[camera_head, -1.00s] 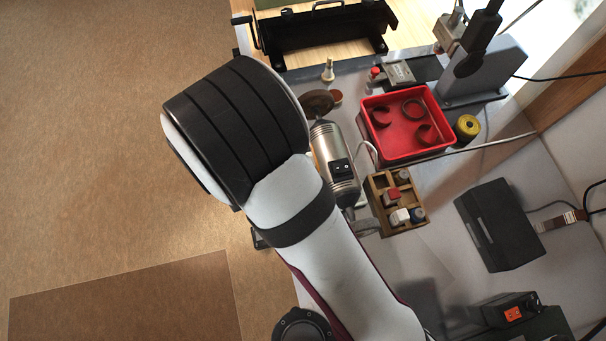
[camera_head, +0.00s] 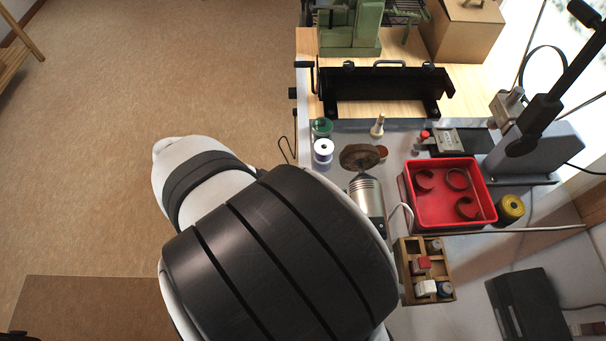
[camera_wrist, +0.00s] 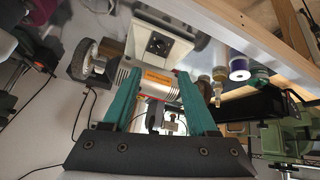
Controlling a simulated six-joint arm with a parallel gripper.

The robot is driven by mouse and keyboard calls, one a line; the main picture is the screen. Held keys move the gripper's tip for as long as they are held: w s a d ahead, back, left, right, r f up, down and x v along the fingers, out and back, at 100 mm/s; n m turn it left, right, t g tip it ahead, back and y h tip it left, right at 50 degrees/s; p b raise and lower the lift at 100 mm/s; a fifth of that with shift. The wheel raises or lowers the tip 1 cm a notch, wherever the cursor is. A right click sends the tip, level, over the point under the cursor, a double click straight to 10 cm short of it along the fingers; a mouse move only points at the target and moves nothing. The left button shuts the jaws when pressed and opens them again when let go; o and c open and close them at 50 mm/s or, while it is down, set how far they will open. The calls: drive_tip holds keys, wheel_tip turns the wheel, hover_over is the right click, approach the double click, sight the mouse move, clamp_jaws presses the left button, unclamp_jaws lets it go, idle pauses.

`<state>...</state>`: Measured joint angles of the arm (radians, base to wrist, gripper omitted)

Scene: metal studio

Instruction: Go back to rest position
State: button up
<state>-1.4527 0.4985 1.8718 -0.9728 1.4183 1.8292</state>
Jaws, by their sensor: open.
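My gripper (camera_wrist: 160,98) shows in the wrist view, with two teal fingers spread apart and nothing held between them. Behind the fingers is a bench grinder or polisher with a white box-like part and a wheel at its left. In the head view the gripper is out of frame or hidden. My arm's large black-and-white joint fills the lower middle there and covers part of the silver polishing machine (camera_head: 368,196).
A red tray (camera_head: 447,219) with several curved pieces and a wooden rack (camera_head: 404,283) of small items stand right of my arm. Spools (camera_head: 323,151) are on the bench's left edge. A black bending machine (camera_head: 385,83) stands behind. Left of the bench is open brown floor.

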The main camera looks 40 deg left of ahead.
drive_tip(key=shift+v, duration=0.8)
drive_tip(key=shift+w+d, duration=0.1)
drive_tip(key=w+d+r+g, duration=0.2)
drive_tip(key=w+d, duration=0.1)
drive_tip(key=d, duration=0.3)
drive_tip(key=w+d+r+g, duration=0.2)
drive_tip(key=d, duration=0.5)
drive_tip(key=s+d+r+g+y, duration=0.1)
drive_tip(key=s+d+y, duration=0.2)
drive_tip(key=d, duration=0.4)
drive_tip(key=s+d+y, duration=0.3)
drive_tip(key=d, duration=0.4)
drive_tip(key=shift+s+r+g, duration=0.3)
drive_tip(key=shift+r+g, duration=0.1)
